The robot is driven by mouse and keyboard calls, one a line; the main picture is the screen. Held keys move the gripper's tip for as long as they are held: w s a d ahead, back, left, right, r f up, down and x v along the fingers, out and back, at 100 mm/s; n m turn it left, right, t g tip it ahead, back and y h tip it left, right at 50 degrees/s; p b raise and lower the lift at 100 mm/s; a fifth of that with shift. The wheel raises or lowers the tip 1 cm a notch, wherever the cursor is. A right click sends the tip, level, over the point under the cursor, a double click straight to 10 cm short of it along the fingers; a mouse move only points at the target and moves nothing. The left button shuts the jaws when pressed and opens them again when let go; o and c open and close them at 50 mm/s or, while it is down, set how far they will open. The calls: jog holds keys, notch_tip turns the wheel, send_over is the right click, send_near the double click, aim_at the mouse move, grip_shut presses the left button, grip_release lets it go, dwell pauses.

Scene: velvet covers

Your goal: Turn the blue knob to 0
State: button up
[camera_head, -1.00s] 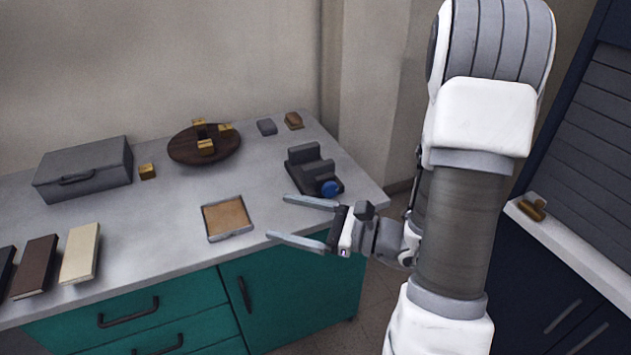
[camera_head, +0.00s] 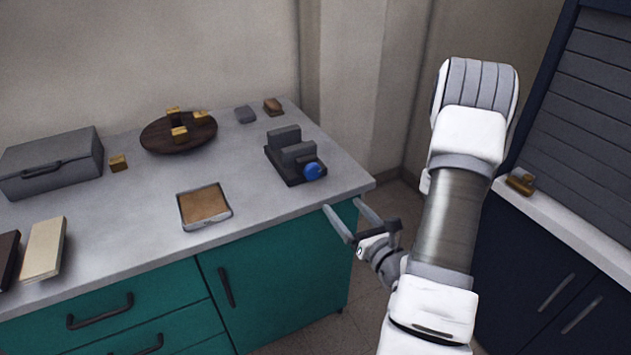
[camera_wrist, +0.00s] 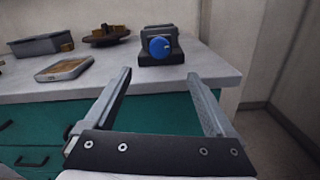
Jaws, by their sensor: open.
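The blue knob (camera_head: 312,171) is on the front of a dark grey stepped device (camera_head: 291,153) near the right end of the grey counter. In the wrist view the blue knob (camera_wrist: 159,47) faces me, with the device (camera_wrist: 171,57) behind it; a pale mark shows on the knob, too small to read. My gripper (camera_head: 346,208) is open and empty, in front of the counter's front edge and apart from the knob. In the wrist view its two fingers (camera_wrist: 158,78) point toward the counter, with the knob beyond and between them.
On the counter (camera_head: 262,196) are a cork-filled tray (camera_head: 204,206), a round dark wooden board (camera_head: 160,140) with brass blocks, a grey case (camera_head: 50,165) and small blocks at the back. Teal cabinets (camera_head: 275,275) stand below. A dark cabinet stands to the right.

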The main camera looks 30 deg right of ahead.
aim_at(315, 173)
jog(key=w+b, duration=0.1)
jog(key=w, duration=0.4)
jog(key=w+b, duration=0.1)
jog(key=w, duration=0.4)
jog(key=w+b, duration=0.2)
jog(key=w, duration=0.3)
jog(key=shift+a, duration=0.3)
jog(key=c, duration=1.4)
jog(key=shift+o, duration=0.2)
jog(key=shift+n, duration=0.3)
